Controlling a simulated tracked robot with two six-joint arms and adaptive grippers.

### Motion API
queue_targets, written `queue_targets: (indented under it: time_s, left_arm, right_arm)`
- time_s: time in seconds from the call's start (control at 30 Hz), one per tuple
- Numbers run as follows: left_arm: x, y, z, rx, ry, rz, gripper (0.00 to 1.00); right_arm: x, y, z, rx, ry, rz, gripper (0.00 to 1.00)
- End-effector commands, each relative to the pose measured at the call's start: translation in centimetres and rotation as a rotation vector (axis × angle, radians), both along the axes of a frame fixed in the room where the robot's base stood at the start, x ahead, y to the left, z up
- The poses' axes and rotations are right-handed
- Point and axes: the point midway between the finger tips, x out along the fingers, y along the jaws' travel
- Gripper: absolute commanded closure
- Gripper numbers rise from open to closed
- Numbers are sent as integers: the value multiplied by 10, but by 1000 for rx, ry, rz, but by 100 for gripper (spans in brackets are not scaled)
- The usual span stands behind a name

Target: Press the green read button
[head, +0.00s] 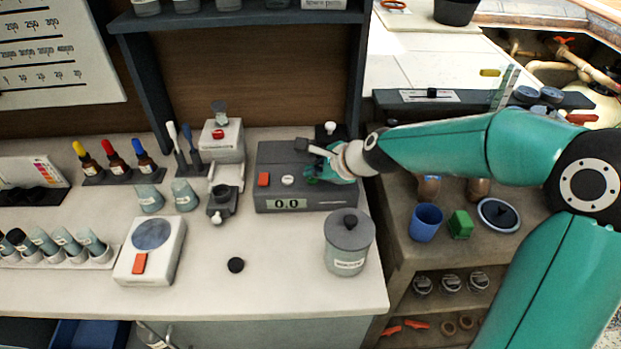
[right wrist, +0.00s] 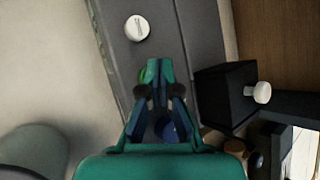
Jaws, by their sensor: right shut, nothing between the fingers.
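The dark grey meter (head: 275,155) stands on the bench, with 0.0 on its display (head: 289,204). Its top carries a red-orange button (head: 263,180) and a white button (head: 288,180). The white button also shows in the right wrist view (right wrist: 137,28). The green read button shows only as a green sliver in the right wrist view (right wrist: 143,76), mostly hidden by my fingertips. My right gripper (head: 319,173) is shut and empty over the meter's right part. Its fingertips (right wrist: 158,70) are right beside or over the green button; I cannot tell whether they touch. My left gripper is out of view.
A black block with a white knob (right wrist: 225,95) stands close behind the gripper. A lidded grey jar (head: 348,258) stands in front of the meter. A white scale (head: 165,262) and a small black disc (head: 236,265) are to the left. Shelf uprights rise behind.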

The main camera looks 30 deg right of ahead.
Motion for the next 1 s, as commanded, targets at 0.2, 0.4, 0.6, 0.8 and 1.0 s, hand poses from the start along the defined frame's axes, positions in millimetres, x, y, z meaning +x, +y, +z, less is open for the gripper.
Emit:
queue_targets:
  time_s: [0.2,0.4,0.6,0.8,1.0]
  left_arm:
    - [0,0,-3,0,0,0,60]
    - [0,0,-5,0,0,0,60]
    - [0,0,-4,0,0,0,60]
    - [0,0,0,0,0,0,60]
    - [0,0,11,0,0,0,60]
  right_arm:
    - [0,0,-4,0,1,1,100]
    - [0,0,-6,0,1,1,100]
    - [0,0,-6,1,2,1,100]
    - [0,1,-2,1,2,1,100]
    - [0,1,9,0,1,2,100]
